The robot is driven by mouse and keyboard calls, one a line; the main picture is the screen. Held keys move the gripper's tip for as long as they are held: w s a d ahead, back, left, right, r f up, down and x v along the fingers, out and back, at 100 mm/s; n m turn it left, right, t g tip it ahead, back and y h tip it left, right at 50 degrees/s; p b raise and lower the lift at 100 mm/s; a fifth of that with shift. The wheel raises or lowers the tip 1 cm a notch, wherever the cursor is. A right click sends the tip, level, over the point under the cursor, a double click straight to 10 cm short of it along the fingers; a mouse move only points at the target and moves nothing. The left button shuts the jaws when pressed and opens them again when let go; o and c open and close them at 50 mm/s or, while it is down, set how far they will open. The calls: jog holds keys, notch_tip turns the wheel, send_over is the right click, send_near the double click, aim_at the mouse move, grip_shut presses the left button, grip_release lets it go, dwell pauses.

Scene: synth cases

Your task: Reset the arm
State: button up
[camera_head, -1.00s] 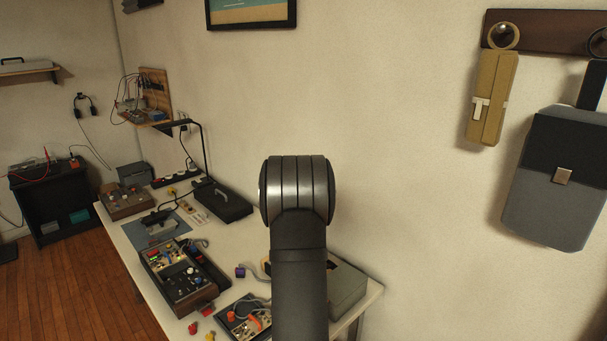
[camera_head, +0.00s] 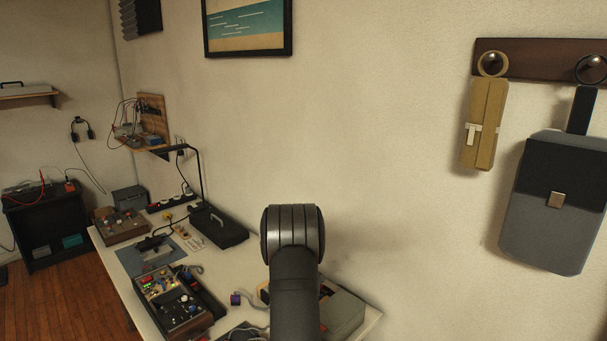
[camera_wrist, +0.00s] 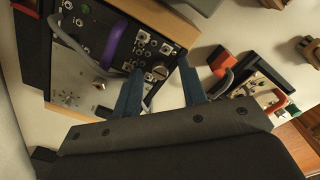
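My arm (camera_head: 293,265) rises in the lower middle of the head view, in front of the right end of the table; its gripper end is hidden there. In the wrist view my gripper (camera_wrist: 160,68) shows two blue fingers standing apart, with nothing held between them. Beyond the fingers is a wood-sided box with a black and silver panel (camera_wrist: 115,40), with sockets, knobs and a purple cable. Whether the fingertips touch it I cannot tell.
The white table (camera_head: 255,262) holds a black case (camera_head: 217,226), a knobbed console (camera_head: 172,302) and a grey box (camera_head: 343,312) close behind my arm. A grey bag (camera_head: 553,215) and a tan pouch (camera_head: 483,125) hang on the right wall. The wall between is bare.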

jog(key=shift+r, duration=0.1)
notch_tip(320, 180, up, 17)
notch_tip(320, 180, down, 17)
jog(key=shift+f, duration=0.1)
jog(key=m, duration=0.3)
jog(key=shift+m, duration=0.4)
jog(key=m, duration=0.4)
jog(key=shift+m, duration=0.3)
jog(key=m, duration=0.4)
jog(key=shift+m, duration=2.3)
